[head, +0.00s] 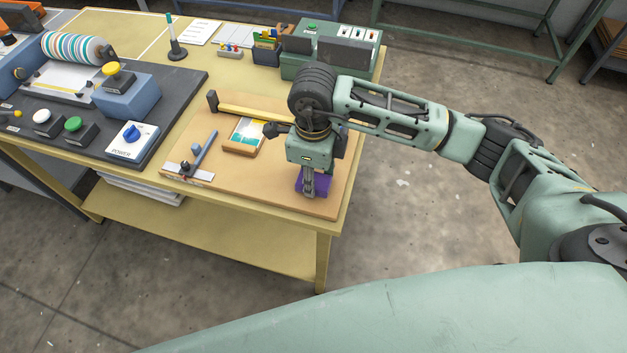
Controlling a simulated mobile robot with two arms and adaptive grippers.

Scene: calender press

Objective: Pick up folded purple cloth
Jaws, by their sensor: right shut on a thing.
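The folded purple cloth (323,187) lies at the right front of a brown board on the table. My right gripper (309,193) points down onto it and is shut on it. The gripper hides part of the cloth, and I cannot tell whether the cloth is clear of the board. My left gripper is not in view.
The brown board (262,192) also carries a framed picture block (245,137), a yellow bar (258,112) and a grey-blue lever piece (204,150). The press with its striped roller (75,47) and buttons stands at left. A green box (330,55) stands behind.

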